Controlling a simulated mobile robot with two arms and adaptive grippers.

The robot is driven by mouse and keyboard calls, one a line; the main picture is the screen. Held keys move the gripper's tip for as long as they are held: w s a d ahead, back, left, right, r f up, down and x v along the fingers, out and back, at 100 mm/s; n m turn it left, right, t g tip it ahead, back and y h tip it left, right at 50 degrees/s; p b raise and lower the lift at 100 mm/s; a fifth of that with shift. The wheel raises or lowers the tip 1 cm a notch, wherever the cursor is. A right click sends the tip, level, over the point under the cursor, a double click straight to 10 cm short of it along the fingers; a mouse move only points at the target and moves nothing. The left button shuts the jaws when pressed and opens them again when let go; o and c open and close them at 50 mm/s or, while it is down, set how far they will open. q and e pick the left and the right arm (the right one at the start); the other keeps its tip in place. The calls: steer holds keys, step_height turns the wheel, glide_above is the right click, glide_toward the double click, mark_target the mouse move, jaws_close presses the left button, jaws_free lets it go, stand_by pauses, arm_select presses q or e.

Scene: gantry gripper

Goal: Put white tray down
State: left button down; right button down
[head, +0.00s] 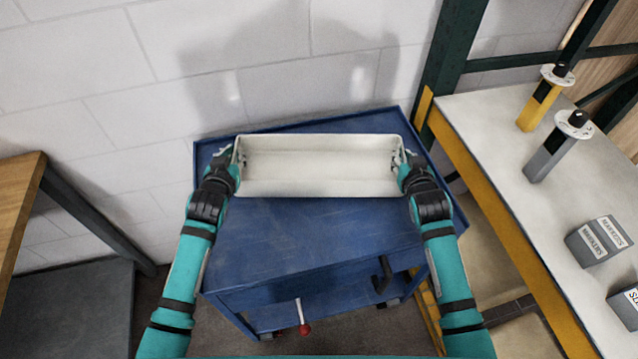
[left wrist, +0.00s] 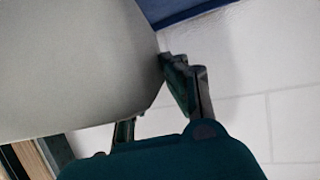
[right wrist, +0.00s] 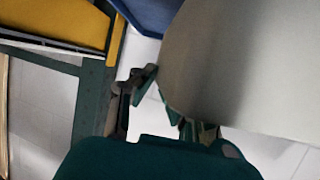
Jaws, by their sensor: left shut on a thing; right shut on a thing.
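The white tray (head: 318,188) is a long, empty, open box over the far part of the blue cart top (head: 300,235). I cannot tell whether it touches the cart or is held just above it. My left gripper (head: 230,160) is shut on the tray's left end. My right gripper (head: 405,162) is shut on its right end. In the left wrist view the tray's pale side (left wrist: 75,65) fills the upper left beside the fingers (left wrist: 160,95). In the right wrist view the tray (right wrist: 250,65) fills the upper right beside the fingers (right wrist: 165,105). The tray's underside edge is hidden.
A white-topped workbench (head: 500,120) with a yellow edge stands right of the cart, holding a yellow post (head: 540,103), a grey post (head: 552,155) and grey boxes (head: 597,242). A wooden table (head: 18,195) stands at left. A white wall (head: 120,90) is behind. The cart's near top is clear.

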arm_select(q)
steer(key=shift+w, duration=0.1)
